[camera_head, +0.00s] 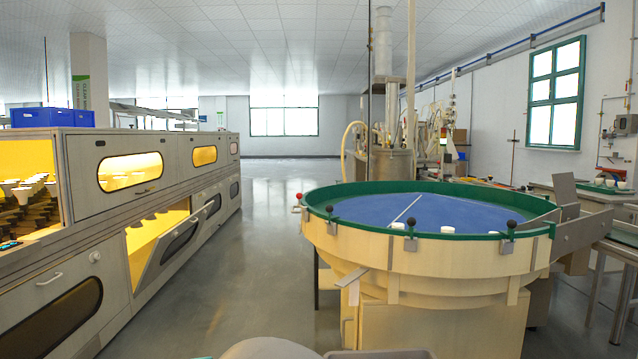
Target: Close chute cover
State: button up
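At the right, a metal chute (585,232) joins the rim of the round table. A flat grey plate (563,189) stands up at a tilt beside it and looks like a raised cover; its hinge is too small to make out. On the left cabinet, a lower panel (168,247) is tilted outward, with a lit yellow opening above it. I cannot tell for certain which of these is the chute cover. My gripper is not in view.
The round table (440,215) has a blue top, green rim and several black knobs. The cabinet row (190,165) runs along the left, and an open lit bay holds bulbs (22,195). The grey floor (265,220) between them is clear. A work table (620,240) stands at far right.

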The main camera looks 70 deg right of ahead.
aim_at(564, 183)
jog(key=i+l+z, duration=0.2)
jog(key=i+z, duration=0.6)
jog(key=i, duration=0.15)
jog(key=i+j+z, duration=0.1)
jog(key=i+z, duration=0.35)
jog(key=i+j+z, duration=0.25)
jog(key=i+z, duration=0.15)
jog(key=i+l+z, duration=0.1)
jog(key=z, duration=0.35)
jog(key=i+z, duration=0.25)
jog(key=z, duration=0.2)
jog(key=i+z, duration=0.15)
jog(key=z, duration=0.3)
jog(key=i+j+z, duration=0.15)
jog(key=z, duration=0.3)
jog(key=i+j+z, duration=0.15)
jog(key=z, duration=0.3)
jog(key=i+z, duration=0.25)
jog(key=z, duration=0.15)
jog(key=i+z, duration=0.2)
jog(key=z, duration=0.25)
